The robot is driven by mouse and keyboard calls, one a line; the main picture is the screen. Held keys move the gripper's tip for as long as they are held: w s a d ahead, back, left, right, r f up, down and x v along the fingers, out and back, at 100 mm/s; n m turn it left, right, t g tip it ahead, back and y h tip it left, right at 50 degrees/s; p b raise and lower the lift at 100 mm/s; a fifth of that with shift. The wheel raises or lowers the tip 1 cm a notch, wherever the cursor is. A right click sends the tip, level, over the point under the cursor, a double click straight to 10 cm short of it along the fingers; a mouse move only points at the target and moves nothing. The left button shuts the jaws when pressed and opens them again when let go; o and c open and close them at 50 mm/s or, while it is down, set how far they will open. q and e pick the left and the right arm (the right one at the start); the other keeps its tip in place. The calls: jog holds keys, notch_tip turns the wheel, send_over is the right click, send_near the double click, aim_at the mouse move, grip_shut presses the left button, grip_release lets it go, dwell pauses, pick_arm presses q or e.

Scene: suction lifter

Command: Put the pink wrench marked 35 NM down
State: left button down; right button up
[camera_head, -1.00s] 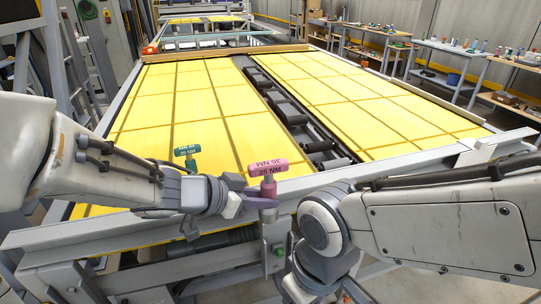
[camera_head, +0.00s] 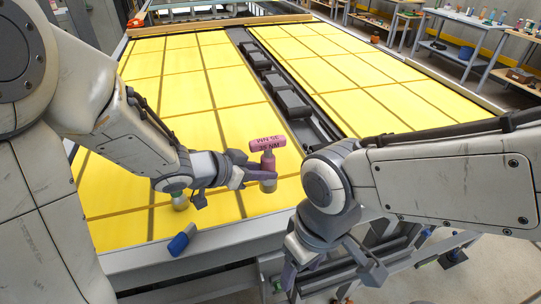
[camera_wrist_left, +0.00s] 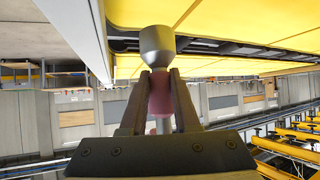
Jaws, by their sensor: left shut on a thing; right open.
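The pink wrench (camera_head: 267,146) is T-shaped, with dark lettering on its head partly readable as 35 NM. My left gripper (camera_head: 262,175) is shut on its pink shaft and holds it upright, head up, in front of the yellow panels. In the left wrist view the two fingers (camera_wrist_left: 160,95) pinch the pink shaft (camera_wrist_left: 161,97), and the grey socket end (camera_wrist_left: 157,45) sticks out beyond them. I cannot tell whether the socket touches the surface. My right gripper (camera_head: 325,278) is open and empty, low at the near edge of the frame.
Yellow panels (camera_head: 215,110) fill the large table, with a dark roller gap (camera_head: 285,95) between them. Cluttered benches (camera_head: 460,55) stand at the right.

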pick_arm(q)
jog(key=w+p, duration=0.1)
jog(key=p, duration=0.1)
jog(key=w+p, duration=0.1)
jog(key=p, duration=0.1)
jog(key=shift+d+f, duration=0.2)
jog(key=shift+f, duration=0.1)
jog(key=w+f, duration=0.2)
jog(key=f, duration=0.1)
jog(key=w+f+p, duration=0.1)
jog(key=w+f, duration=0.1)
jog(key=w+d+f, duration=0.1)
jog(key=w+f, duration=0.2)
jog(key=shift+f, duration=0.35)
jog(key=shift+f, duration=0.15)
jog(key=shift+f, duration=0.15)
jog(key=c, duration=0.7)
grip_release()
jog(key=shift+o, duration=0.2)
